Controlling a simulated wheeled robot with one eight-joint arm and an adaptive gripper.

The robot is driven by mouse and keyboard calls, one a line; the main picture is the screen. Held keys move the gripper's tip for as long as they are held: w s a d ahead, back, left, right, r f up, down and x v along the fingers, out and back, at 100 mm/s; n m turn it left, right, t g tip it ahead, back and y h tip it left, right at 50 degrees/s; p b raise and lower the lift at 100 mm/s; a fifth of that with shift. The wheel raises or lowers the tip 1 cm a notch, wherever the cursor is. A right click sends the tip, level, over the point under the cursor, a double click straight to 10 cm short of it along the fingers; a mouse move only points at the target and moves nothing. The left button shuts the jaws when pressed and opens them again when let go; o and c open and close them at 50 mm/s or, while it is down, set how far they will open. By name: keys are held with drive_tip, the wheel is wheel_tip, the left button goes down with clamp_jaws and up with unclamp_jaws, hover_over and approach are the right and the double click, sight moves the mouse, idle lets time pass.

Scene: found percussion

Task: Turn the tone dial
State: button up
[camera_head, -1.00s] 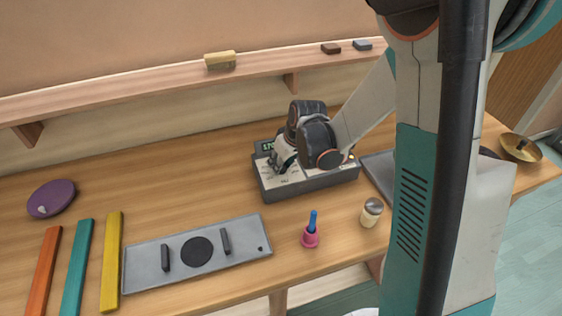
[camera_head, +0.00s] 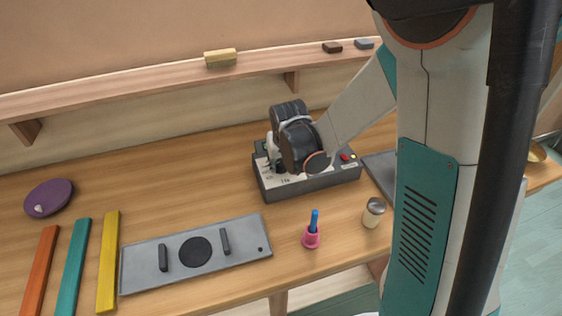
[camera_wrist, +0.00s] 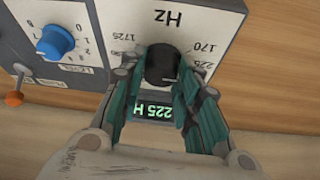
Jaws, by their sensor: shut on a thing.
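The tone dial (camera_wrist: 161,66) is a black knob on a light panel marked "Hz", with 170, 225 and 1725 printed around it. In the wrist view my gripper (camera_wrist: 160,84) is shut on the dial, one teal finger on each side. Below the dial in that view, a small green display (camera_wrist: 153,110) reads 225 H, its right end covered by a finger. In the head view the grey control box (camera_head: 318,184) stands on the bench, and my wrist hides the dial and most of the panel top.
A blue knob (camera_wrist: 55,42) and an orange-tipped lever (camera_wrist: 14,98) sit beside the dial on the panel. A ledge (camera_head: 130,90) runs behind.

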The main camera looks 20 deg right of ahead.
idle(0.4)
drive_tip(key=o, duration=1)
drive_tip(key=shift+o, duration=0.2)
drive_tip(key=shift+r, duration=0.1)
drive_tip(key=v, duration=1.2)
